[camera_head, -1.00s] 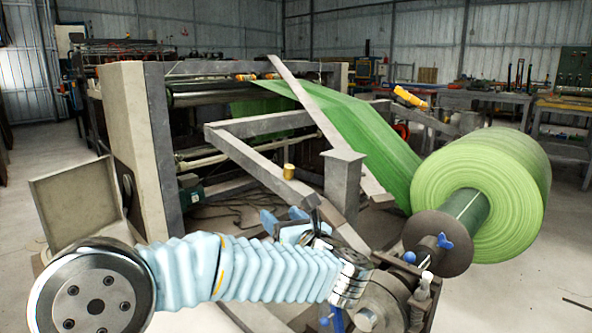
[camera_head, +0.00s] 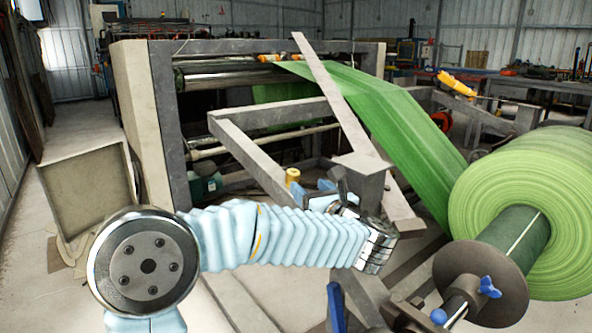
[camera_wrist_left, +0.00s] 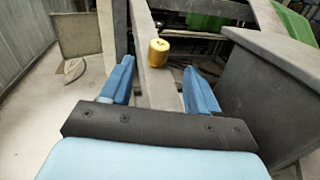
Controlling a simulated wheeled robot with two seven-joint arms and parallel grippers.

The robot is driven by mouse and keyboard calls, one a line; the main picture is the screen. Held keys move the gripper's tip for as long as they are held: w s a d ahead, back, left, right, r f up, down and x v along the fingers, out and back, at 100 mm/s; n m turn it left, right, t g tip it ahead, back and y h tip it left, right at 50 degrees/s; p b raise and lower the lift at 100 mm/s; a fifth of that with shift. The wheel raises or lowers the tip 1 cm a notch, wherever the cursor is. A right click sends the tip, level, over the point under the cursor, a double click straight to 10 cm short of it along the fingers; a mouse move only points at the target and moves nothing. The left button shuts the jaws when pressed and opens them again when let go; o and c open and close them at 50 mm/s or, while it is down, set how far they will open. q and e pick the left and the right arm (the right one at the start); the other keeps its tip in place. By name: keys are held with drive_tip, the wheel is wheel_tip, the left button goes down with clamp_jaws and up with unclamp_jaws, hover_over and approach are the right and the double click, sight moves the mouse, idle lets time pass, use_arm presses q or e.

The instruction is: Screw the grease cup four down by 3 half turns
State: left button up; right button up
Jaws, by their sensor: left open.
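The grease cup is a small yellow, brass-like cylinder (camera_head: 292,176) on a grey beam of the machine frame. It also shows upright in the left wrist view (camera_wrist_left: 158,52), ahead of my left gripper and near the middle between its fingers. My left gripper (camera_head: 318,193) is close to the cup, to its right in the head view. In the wrist view its two blue fingers (camera_wrist_left: 158,78) are spread apart with nothing between them, and the cup stands beyond the tips. My right gripper is not in view.
A grey post with a flat top (camera_head: 362,165) stands close right of my left gripper; it also shows in the wrist view (camera_wrist_left: 268,90). A slanting bar (camera_head: 335,95), green web (camera_head: 400,130) and large green roll (camera_head: 530,190) lie to the right. Open floor (camera_head: 60,290) is at left.

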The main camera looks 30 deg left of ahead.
sight(296, 175)
use_arm(q)
drive_tip(key=p+x, duration=0.1)
drive_tip(key=x, duration=0.9)
drive_tip(key=shift+w+a, duration=0.1)
drive_tip(key=shift+a, duration=0.05)
